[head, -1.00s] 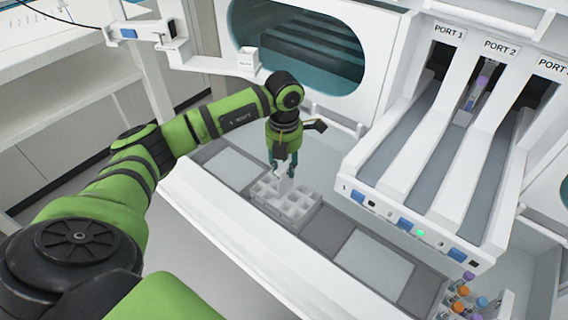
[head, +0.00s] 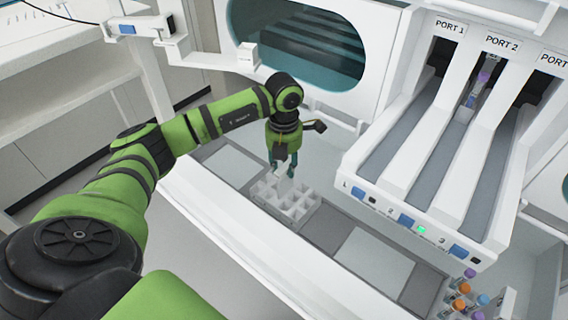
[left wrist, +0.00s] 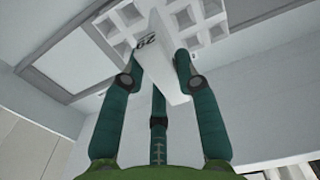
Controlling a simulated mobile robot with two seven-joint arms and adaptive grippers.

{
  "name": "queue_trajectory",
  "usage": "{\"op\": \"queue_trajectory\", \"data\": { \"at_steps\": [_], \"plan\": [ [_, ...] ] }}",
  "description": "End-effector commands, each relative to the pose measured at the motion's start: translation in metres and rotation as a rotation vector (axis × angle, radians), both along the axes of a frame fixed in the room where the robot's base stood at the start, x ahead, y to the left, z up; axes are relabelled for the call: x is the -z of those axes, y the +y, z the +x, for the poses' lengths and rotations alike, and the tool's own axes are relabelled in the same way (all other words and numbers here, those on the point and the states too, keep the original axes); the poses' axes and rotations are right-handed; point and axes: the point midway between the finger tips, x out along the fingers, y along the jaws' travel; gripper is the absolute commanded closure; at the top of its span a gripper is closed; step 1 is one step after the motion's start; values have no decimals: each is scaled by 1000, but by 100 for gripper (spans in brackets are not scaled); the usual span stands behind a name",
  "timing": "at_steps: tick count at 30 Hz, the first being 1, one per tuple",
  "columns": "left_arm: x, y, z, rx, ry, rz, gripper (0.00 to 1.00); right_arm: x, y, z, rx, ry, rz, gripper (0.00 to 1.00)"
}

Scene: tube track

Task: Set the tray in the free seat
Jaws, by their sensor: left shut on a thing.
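A white tray (head: 300,208) with a grid of square compartments is over the middle of the grey deck strip in the head view. My left gripper (head: 283,170) is above it, shut on its upright white handle. In the left wrist view the fingers (left wrist: 160,80) close around the handle (left wrist: 160,55), which carries a dark printed number; part of the grid (left wrist: 200,18) shows behind it. I cannot tell whether the tray touches the deck. A pale flat seat panel (head: 230,167) lies bare to its left and another (head: 375,262) lies bare to its right. My right gripper is not in view.
A white rack with three sloping lanes (head: 415,150), marked as ports, stands right of the deck; a purple-capped tube (head: 484,77) is in the middle lane. Several capped tubes (head: 463,290) stand at the lower right. A white front wall (head: 240,245) borders the deck.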

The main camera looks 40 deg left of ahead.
Motion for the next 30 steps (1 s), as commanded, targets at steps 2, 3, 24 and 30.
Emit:
{"op": "queue_trajectory", "data": {
  "at_steps": [2,3,24,30],
  "plan": [
    [2,0,0,-1,0,0,100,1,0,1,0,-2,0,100],
    [2,0,0,-1,0,0,100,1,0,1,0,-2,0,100],
    [3,0,0,0,1,0,41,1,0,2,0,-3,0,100],
    [2,0,0,0,1,0,41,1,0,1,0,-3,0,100]
  ]
}}
